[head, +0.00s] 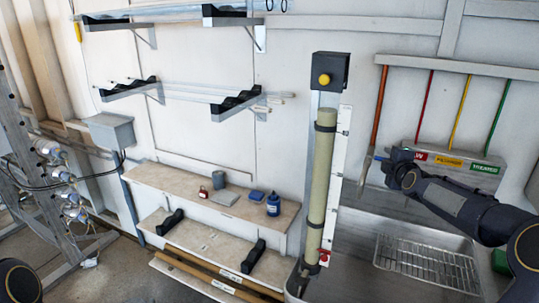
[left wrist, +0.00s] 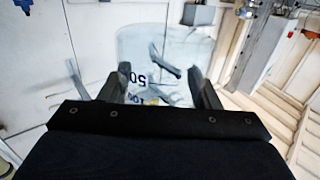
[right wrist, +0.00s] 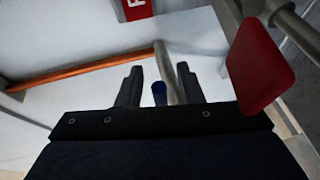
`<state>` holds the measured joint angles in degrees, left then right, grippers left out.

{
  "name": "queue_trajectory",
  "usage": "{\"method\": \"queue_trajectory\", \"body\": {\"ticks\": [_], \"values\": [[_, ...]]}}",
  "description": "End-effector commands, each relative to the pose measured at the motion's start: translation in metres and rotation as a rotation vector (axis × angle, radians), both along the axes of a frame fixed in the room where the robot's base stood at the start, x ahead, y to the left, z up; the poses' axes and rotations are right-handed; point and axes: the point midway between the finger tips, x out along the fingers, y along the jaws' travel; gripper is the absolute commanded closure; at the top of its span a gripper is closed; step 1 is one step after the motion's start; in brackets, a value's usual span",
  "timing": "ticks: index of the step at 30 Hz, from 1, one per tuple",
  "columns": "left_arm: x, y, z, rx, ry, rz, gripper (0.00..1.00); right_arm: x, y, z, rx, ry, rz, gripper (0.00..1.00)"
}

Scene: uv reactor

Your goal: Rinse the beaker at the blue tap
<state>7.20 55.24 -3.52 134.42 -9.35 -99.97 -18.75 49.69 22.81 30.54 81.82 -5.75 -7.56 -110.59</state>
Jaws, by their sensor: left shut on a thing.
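The clear beaker (left wrist: 160,60) with dark volume marks, one reading 50, shows in the left wrist view. My left gripper (left wrist: 164,82) is shut on it, one finger at each side. The head view shows neither the beaker nor this gripper. In the right wrist view, a blue-ended piece (right wrist: 159,93) and a grey pipe (right wrist: 165,68), which look like tap parts, appear between the fingers of my right gripper (right wrist: 160,78). Those fingers are apart; I cannot tell whether they touch anything. In the head view, my right gripper (head: 380,158) is at the wall above the sink, beside a pale upright spout (head: 365,172).
A steel sink (head: 345,230) with a wire rack (head: 425,262) lies below my right arm. A tall greenish column (head: 321,180) stands at its left. A shelf (head: 150,178) holds a blue bottle (head: 273,204) and small items. A red paddle (right wrist: 258,65) is close to my right gripper.

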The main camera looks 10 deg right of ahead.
Motion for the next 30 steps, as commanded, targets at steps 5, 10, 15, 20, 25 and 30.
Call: {"method": "queue_trajectory", "body": {"ticks": [5, 10, 15, 20, 25, 30], "values": [[0.0000, 0.0000, 0.0008, 0.000, 0.000, 0.000, 0.67, 0.0024, -0.0008, -0.0009, 0.000, 0.000, 0.000, 0.67], [0.0000, 0.0000, 0.0007, 0.000, 0.000, 0.000, 0.67, 0.0020, -0.0008, -0.0008, 0.000, 0.000, 0.000, 0.72], [0.0000, 0.0000, 0.0007, 0.000, 0.000, 0.000, 0.67, 0.0019, -0.0008, -0.0008, 0.000, 0.000, 0.000, 0.94], [0.0000, 0.0000, 0.0007, 0.000, 0.000, 0.000, 0.67, 0.0019, -0.0006, -0.0009, 0.001, 0.000, 0.000, 1.00], [0.0000, 0.0000, 0.0009, 0.000, 0.000, 0.000, 0.67, 0.0019, -0.0005, -0.0009, 0.001, 0.001, 0.000, 1.00], [0.0001, 0.0000, 0.0102, 0.000, -0.001, 0.000, 0.67, 0.0029, 0.0033, 0.0001, 0.003, 0.005, -0.013, 1.00]]}}
